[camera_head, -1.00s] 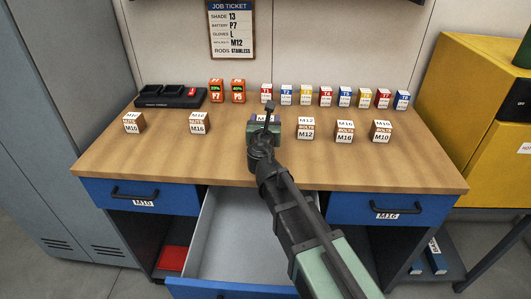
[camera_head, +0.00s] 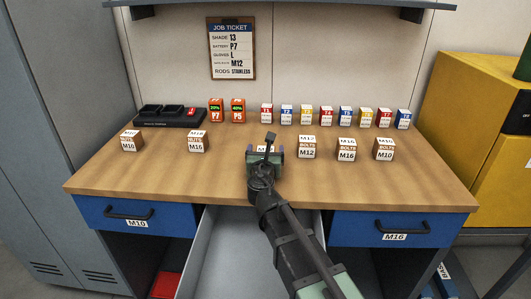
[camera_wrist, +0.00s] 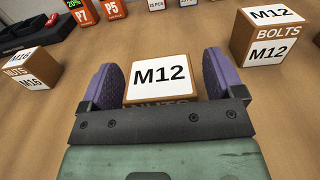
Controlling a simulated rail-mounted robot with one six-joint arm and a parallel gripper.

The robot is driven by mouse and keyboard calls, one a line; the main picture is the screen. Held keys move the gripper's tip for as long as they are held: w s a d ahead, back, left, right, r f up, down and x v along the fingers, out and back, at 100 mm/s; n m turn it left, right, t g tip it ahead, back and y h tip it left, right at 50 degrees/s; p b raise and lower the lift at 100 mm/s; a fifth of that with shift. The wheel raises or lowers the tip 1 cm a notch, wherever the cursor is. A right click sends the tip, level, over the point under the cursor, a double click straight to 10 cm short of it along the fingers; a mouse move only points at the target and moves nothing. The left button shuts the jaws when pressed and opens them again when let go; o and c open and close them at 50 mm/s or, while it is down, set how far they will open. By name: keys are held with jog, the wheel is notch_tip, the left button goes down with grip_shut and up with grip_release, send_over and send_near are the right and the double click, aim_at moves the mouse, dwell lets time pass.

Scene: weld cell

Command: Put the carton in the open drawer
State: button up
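The M12 nuts carton (camera_wrist: 160,76), a brown box with white labels, stands on the workbench and sits between my gripper's two purple fingers in the wrist view. My gripper (camera_head: 266,153) is low over the bench and hides most of that carton in the head view. The fingers (camera_wrist: 163,82) are spread on both sides of the carton; a narrow gap shows at its right side, and contact on the left is unclear. The open drawer (camera_head: 206,246), grey inside, is pulled out below the bench's middle front edge, partly hidden by my arm.
M12 bolts carton (camera_head: 307,147) stands close to the right of my gripper, M16 nuts carton (camera_head: 198,142) farther left. Several small boxes (camera_head: 345,116) and two orange batteries (camera_head: 238,110) line the back. Closed drawers M10 (camera_head: 137,219) and M16 (camera_head: 380,229) flank the open one.

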jog(key=shift+r+p, duration=0.3)
jog(key=s, duration=1.2)
jog(key=shift+f, duration=0.15)
jog(key=shift+o, duration=0.4)
